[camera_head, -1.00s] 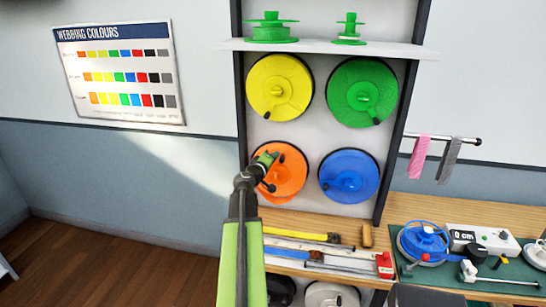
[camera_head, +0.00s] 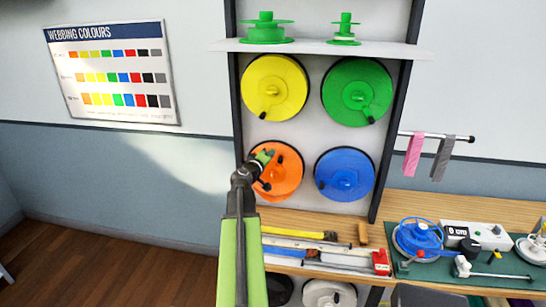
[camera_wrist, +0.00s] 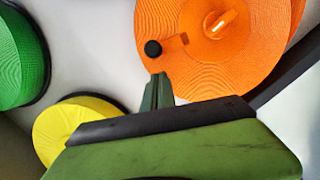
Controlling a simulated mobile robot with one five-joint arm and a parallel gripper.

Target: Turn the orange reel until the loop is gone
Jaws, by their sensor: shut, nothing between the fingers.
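The orange reel (camera_head: 290,178) is mounted at the lower left of the rack, partly covered by my arm in the head view. In the wrist view the orange reel (camera_wrist: 185,75) fills the upper right, with an orange hub piece (camera_wrist: 220,25) and a black crank knob (camera_wrist: 153,48) near its rim. My gripper (camera_wrist: 159,78) is shut and empty. Its fingertips appear just below the knob in the wrist view; I cannot tell whether they touch it. In the head view my gripper (camera_head: 267,156) is over the reel's upper left.
Yellow (camera_head: 275,75), green (camera_head: 345,80) and blue (camera_head: 350,187) reels surround the orange one. A shelf (camera_head: 320,46) is above. The bench below holds rods, a red block (camera_head: 381,262) and a blue winder (camera_head: 418,240).

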